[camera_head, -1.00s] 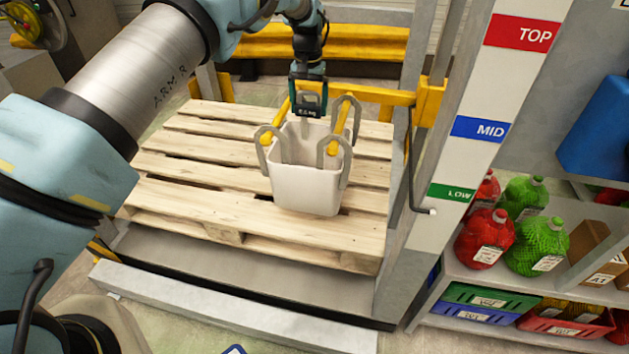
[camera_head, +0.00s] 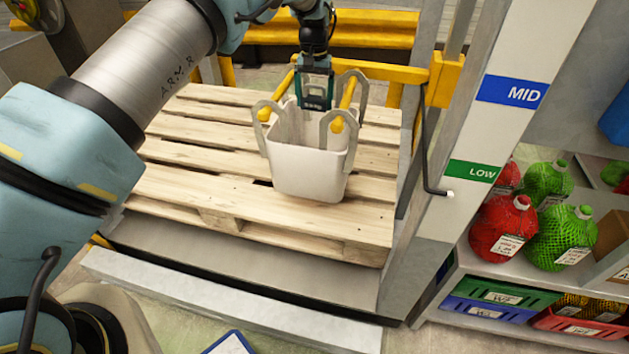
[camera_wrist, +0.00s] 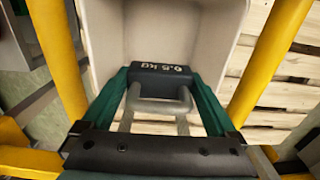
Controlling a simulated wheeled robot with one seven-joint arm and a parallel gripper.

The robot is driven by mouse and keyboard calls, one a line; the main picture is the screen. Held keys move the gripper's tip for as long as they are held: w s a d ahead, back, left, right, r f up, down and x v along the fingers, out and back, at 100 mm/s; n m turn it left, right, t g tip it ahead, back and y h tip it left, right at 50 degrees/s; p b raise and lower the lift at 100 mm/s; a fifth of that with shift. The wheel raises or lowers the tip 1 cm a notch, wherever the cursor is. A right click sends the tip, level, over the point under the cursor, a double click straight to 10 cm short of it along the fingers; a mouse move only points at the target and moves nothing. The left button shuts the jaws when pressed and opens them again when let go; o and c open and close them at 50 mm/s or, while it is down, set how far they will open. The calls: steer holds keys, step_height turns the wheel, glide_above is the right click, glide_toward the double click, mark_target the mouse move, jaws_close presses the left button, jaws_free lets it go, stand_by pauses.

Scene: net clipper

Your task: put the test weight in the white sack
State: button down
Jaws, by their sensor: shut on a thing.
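The test weight (camera_wrist: 160,70) is a small dark block marked 0.5 kg with a grey handle. It also shows in the head view (camera_head: 315,104). My gripper (camera_head: 315,92) is shut on its handle; in the wrist view my gripper's green fingers (camera_wrist: 160,92) stand on both sides of the handle. The white sack (camera_head: 305,172) stands upright and open on the pallet, with grey loops over two yellow bars. The weight hangs at the sack's mouth, toward its back, between the bars. Its exact height against the rim is hard to tell.
The yellow bars (camera_wrist: 258,75) flank my gripper closely. The wooden pallet (camera_head: 200,182) is otherwise bare. A grey post with MID (camera_head: 511,92) and LOW labels stands at right. Beyond it, a shelf holds red (camera_head: 503,228) and green (camera_head: 562,235) net bags above crates.

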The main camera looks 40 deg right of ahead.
step_height(320, 180, down, 25)
steer(key=b, duration=1.3)
steer(key=shift+r, duration=0.2)
steer(key=shift+f+b, duration=0.1)
steer(key=shift+b, duration=0.2)
jaws_free()
steer(key=shift+f, duration=0.1)
step_height(320, 180, up, 12)
steer(key=shift+p, duration=0.3)
steer(key=shift+r, duration=0.2)
